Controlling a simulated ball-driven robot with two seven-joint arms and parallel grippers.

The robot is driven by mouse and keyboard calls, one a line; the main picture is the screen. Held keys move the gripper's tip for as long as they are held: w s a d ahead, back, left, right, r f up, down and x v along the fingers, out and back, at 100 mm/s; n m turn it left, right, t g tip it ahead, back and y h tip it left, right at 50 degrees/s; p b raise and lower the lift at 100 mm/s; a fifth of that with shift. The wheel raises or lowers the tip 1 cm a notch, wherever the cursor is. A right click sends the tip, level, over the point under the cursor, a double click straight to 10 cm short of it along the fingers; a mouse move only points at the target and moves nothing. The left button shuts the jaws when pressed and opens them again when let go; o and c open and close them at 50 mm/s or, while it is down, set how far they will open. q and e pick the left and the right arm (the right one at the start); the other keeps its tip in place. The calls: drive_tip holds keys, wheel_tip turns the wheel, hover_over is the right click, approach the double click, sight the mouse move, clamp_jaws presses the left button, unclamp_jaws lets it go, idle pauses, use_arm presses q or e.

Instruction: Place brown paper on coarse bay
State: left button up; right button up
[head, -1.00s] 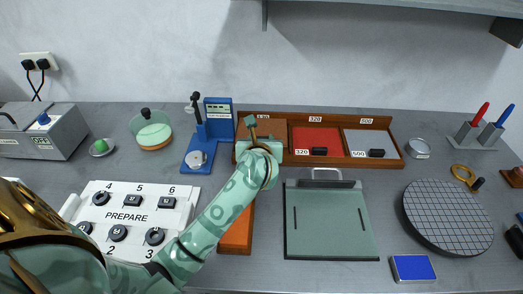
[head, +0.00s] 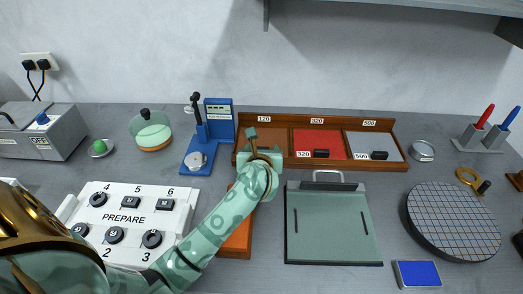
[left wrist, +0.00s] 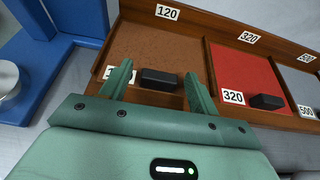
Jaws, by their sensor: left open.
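The brown paper (left wrist: 155,50) lies in the tray's left bay, marked 120, with a small black block (left wrist: 160,79) at its front edge. In the head view the brown paper (head: 279,141) shows partly behind my left gripper. My left gripper (head: 256,142) is over the front of this bay. In the left wrist view its open fingers (left wrist: 158,76) stand on either side of the black block, with gaps on both sides. A small label behind the left finger is partly hidden. My right gripper is not in view.
The wooden tray (head: 380,119) also holds a red sheet (head: 318,138) in bay 320 and a grey sheet (head: 372,141) in bay 500. A blue press (head: 217,135) stands close on the left. A green-grey plate (head: 330,225) and an orange-brown slab (head: 238,243) lie in front.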

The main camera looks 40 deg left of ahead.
use_arm(q)
drive_tip(key=p+v, duration=0.2)
drive_tip(key=v, duration=1)
drive_tip(key=shift+r+p, duration=0.1)
drive_tip(key=shift+p, duration=0.3)
